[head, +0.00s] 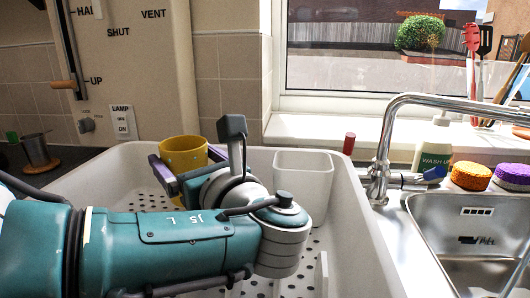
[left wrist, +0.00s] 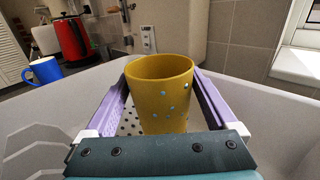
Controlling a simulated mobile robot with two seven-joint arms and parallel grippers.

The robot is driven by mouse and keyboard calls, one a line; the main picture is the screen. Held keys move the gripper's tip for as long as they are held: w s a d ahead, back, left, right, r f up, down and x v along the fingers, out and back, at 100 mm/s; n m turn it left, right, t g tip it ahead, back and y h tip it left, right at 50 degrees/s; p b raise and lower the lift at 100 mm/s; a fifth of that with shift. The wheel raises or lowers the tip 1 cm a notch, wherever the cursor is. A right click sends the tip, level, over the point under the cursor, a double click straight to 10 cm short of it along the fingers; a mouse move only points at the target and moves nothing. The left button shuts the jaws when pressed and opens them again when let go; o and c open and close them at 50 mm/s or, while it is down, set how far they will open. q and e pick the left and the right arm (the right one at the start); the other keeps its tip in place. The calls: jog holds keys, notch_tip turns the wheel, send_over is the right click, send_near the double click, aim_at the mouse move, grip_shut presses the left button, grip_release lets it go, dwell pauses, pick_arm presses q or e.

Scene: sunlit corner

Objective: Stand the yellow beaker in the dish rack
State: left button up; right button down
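The yellow beaker (head: 183,157) is upright inside the white dish rack (head: 105,172), towards its back left. In the left wrist view the beaker (left wrist: 160,95) shows coloured dots and sits between the two purple fingers of my left gripper (left wrist: 162,82). The fingers lie against its sides, so the gripper looks shut on it. The beaker's bottom is hidden, so I cannot tell whether it touches the rack's perforated floor. My left gripper (head: 190,166) reaches over the rack in the head view. My right gripper is not in view.
A white holder (head: 303,185) stands in the rack's back right. The tap (head: 385,140), sink (head: 475,235), soap bottle (head: 431,168) and sponges (head: 471,175) are to the right. Beyond the rack are a blue mug (left wrist: 45,70) and red kettle (left wrist: 70,38).

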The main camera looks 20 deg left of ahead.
pick_arm(q)
jog(key=shift+o, duration=0.5)
jog(key=shift+f, duration=0.1)
jog(key=shift+r, duration=0.2)
jog(key=shift+r+p, duration=0.5)
jog(key=v, duration=0.7)
jog(key=shift+s+d, duration=0.2)
